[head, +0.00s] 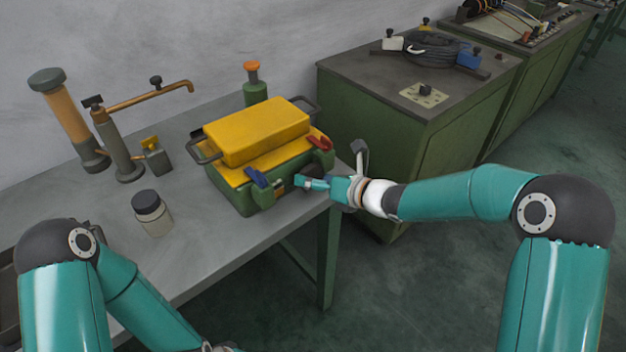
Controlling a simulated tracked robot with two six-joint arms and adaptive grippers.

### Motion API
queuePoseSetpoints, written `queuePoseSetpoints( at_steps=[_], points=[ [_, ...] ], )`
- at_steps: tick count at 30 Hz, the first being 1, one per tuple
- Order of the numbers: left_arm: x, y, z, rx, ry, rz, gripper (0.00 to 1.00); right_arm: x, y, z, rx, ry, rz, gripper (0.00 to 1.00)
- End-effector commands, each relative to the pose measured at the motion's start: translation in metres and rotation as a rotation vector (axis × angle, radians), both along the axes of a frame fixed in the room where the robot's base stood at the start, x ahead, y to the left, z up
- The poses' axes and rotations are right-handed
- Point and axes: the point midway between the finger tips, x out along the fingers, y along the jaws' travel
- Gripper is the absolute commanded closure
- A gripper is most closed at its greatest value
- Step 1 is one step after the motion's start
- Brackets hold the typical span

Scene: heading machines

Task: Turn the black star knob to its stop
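Several small black knobs are in the head view, and I cannot tell for sure which is the star knob. One dark knob (424,89) sits on a pale plate on the green cabinet. Two more, a left knob (92,101) and a right knob (155,80), are on the stand with the brass arm. My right gripper (303,183) is at the front right side of a green and yellow box (262,135). Its fingers are small and partly hidden, so I cannot see whether they touch the box. My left arm reaches down to the bottom edge, its gripper out of frame.
The grey bench (195,235) also holds a dark-lidded jar (152,213), an orange cylinder tool (68,120) and a green bottle (254,85). Red (319,142) and blue (257,178) latches are on the box. The bench front is fairly clear.

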Motion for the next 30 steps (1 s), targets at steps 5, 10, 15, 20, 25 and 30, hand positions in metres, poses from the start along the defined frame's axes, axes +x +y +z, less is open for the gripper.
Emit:
queuePoseSetpoints(
  at_steps=[5,10,15,20,25,30],
  points=[
    [0.0,0.0,-0.006,0.0,0.0,0.0,0.23,0.001,-0.002,-0.002,0.11,0.079,-0.004,0.61],
    [0.0,0.0,-0.015,0.0,0.0,0.0,0.23,0.001,-0.002,-0.004,0.249,0.178,-0.003,0.61],
    [0.0,0.0,-0.023,0.0,0.0,0.0,0.23,0.002,-0.003,-0.003,0.351,0.253,-0.004,0.61],
    [0.0,0.0,-0.023,0.0,0.0,0.0,0.23,0.001,-0.003,-0.001,0.377,0.274,-0.004,0.61],
    [0.0,0.0,-0.022,0.0,0.0,0.0,0.23,0.001,-0.003,-0.001,0.377,0.275,-0.004,0.61],
    [0.0,0.0,-0.022,0.0,0.0,0.0,0.23,0.001,-0.003,-0.001,0.376,0.274,-0.004,0.06]
  ],
)
